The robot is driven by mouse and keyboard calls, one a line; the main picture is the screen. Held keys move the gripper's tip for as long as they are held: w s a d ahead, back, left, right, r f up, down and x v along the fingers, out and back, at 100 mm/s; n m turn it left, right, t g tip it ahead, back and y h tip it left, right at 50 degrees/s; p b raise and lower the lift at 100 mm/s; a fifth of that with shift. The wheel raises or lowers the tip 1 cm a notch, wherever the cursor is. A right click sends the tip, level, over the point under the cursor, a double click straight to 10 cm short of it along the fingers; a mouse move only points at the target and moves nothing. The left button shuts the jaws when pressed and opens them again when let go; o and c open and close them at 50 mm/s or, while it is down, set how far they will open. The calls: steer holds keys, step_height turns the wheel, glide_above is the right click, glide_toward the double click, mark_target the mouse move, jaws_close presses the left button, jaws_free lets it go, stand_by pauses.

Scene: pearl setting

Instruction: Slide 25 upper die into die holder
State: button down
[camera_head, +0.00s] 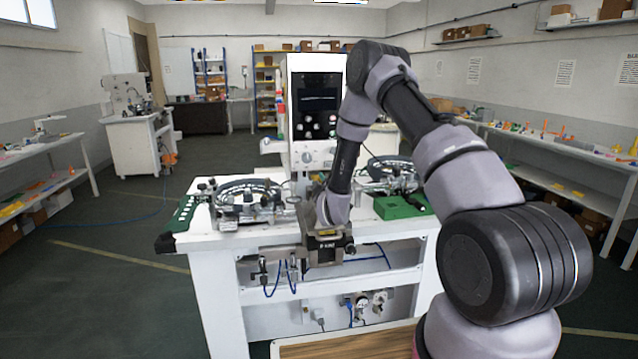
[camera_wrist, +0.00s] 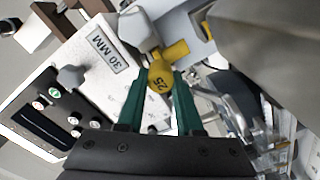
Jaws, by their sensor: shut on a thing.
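A yellow die marked 25 (camera_wrist: 159,76) is between the green fingertips of my gripper (camera_wrist: 162,86) in the wrist view, with a yellow cylindrical part reaching to the upper right. My gripper is shut on it. Just beyond the die is a grey metal part (camera_wrist: 137,26) of the machine; I cannot tell whether the die touches it or whether it is the die holder. In the head view my gripper is low in front of the white press machine (camera_head: 316,110), and its fingers and the die are hidden.
A white panel labelled 30 MM (camera_wrist: 108,45) and a control screen (camera_wrist: 40,128) lie left in the wrist view. The white bench (camera_head: 215,238) carries a round feeder (camera_head: 250,190) on the left and a green block (camera_head: 397,208) on the right. Open floor lies left of the bench.

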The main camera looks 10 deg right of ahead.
steer(key=shift+w, duration=0.1)
steer(key=shift+w, duration=0.5)
steer(key=shift+c, duration=2.4)
jaws_free()
steer(key=shift+c, duration=0.8)
steer(key=shift+s, duration=3.45)
